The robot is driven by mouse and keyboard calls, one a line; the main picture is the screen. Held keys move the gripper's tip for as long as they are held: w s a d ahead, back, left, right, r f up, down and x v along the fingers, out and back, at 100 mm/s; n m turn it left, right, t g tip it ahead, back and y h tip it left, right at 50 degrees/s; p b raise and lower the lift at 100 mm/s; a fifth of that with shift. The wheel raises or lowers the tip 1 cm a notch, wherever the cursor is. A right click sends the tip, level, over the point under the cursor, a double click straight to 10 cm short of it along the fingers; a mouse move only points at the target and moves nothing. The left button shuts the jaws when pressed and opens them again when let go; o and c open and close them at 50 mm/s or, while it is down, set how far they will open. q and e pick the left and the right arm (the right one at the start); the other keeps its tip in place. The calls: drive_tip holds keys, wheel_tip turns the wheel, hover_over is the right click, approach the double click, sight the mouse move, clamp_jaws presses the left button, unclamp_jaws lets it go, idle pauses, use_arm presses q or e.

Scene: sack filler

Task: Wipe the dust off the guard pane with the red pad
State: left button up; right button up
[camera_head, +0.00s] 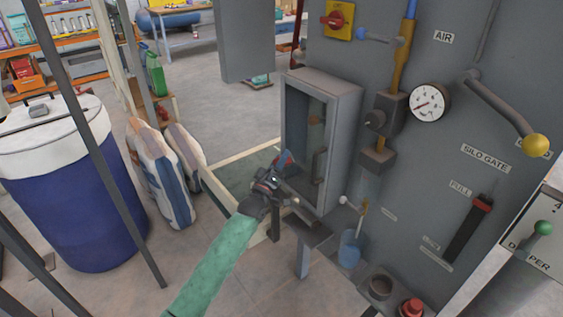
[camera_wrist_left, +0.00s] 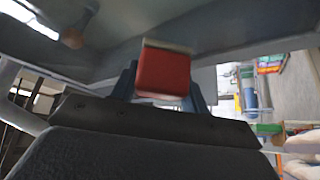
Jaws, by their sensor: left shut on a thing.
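The guard pane (camera_head: 305,135) is set in a grey box frame on the left side of the machine panel. My left gripper (camera_head: 279,172) is at the lower left of this frame, close in front of it. It is shut on the red pad, which shows as a red block between the fingers in the left wrist view (camera_wrist_left: 163,73). In the head view the pad is mostly hidden by the gripper. I cannot tell whether the pad touches the pane. Dust on the pane cannot be made out. My right gripper is not in view.
The panel carries a gauge (camera_head: 429,103), a yellow-knobbed lever (camera_head: 505,110) and a silo gate handle (camera_head: 468,230) to the right. A small shelf bracket (camera_head: 306,232) juts out below the frame. A blue drum (camera_head: 75,185) and sacks (camera_head: 160,175) stand at left.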

use_arm(q)
drive_tip(key=shift+s+d+p, duration=0.25)
drive_tip(key=shift+s+p, duration=0.1)
drive_tip(key=shift+s, duration=0.1)
drive_tip(key=shift+s+d+p, duration=0.55)
drive_tip(key=shift+s+d, duration=0.65)
drive_tip(key=shift+s, duration=0.2)
drive_tip(key=shift+s+d+p, duration=0.55)
drive_tip(key=shift+s+d, duration=0.6)
drive_tip(key=shift+s, duration=0.25)
drive_tip(key=shift+s+d+p, duration=0.4)
drive_tip(key=shift+s+d, duration=0.45)
drive_tip(key=shift+s, duration=0.3)
drive_tip(key=shift+w+f, duration=0.1)
drive_tip(key=shift+w+a+b, duration=0.55)
drive_tip(key=shift+w+a, duration=0.3)
drive_tip(key=shift+w, duration=0.25)
drive_tip(key=shift+w+a, duration=0.25)
drive_tip(key=shift+w, duration=0.15)
drive_tip(key=shift+w+a+b, duration=0.8)
drive_tip(key=shift+w+a, duration=0.35)
drive_tip(key=shift+w, duration=0.3)
drive_tip(key=shift+w+a+b, duration=0.8)
drive_tip(key=shift+w+a, duration=0.35)
drive_tip(key=shift+w, duration=0.3)
